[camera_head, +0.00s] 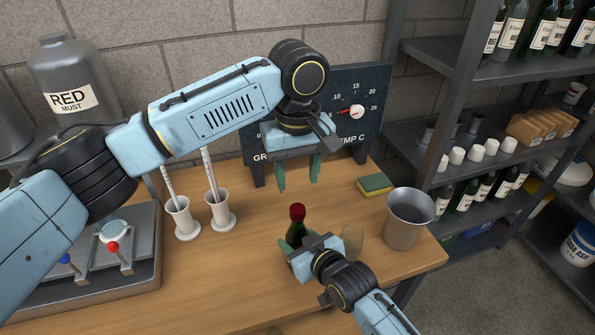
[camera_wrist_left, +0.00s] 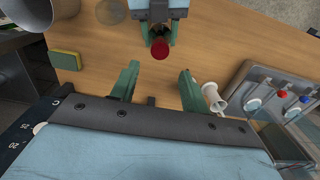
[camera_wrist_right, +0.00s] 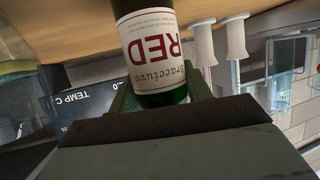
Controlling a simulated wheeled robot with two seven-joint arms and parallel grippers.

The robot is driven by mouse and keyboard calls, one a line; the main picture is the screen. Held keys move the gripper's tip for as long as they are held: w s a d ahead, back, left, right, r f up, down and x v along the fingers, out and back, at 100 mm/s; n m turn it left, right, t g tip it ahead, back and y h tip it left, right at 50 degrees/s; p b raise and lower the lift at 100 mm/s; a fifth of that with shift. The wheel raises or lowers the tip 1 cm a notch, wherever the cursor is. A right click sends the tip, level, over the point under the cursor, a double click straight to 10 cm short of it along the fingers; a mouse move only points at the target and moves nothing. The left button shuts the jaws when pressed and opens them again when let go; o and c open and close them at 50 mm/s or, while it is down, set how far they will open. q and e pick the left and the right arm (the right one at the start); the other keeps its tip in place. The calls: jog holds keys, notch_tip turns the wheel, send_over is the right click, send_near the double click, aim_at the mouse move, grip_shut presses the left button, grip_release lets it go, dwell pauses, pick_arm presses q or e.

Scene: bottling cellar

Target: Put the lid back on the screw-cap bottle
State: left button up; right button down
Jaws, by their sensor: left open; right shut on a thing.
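The dark green screw-cap bottle (camera_head: 297,229) stands upright at the front of the bench, and a red lid (camera_head: 297,210) shows on its top. Whether the lid is screwed tight I cannot tell. My right gripper (camera_head: 298,246) is shut around the bottle's body. In the right wrist view the bottle (camera_wrist_right: 150,45) shows its RED label between the fingers; its top is out of frame. My left gripper (camera_head: 298,172) is open and empty, fingers pointing down, above and behind the bottle. In the left wrist view the red lid (camera_wrist_left: 160,48) lies just beyond the open fingertips (camera_wrist_left: 159,72).
A metal bucket (camera_head: 408,218) and a yellow-green sponge (camera_head: 375,185) stand to the right.

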aim_at(297, 208)
pick_arm(q)
jog(key=shift+f, duration=4.05)
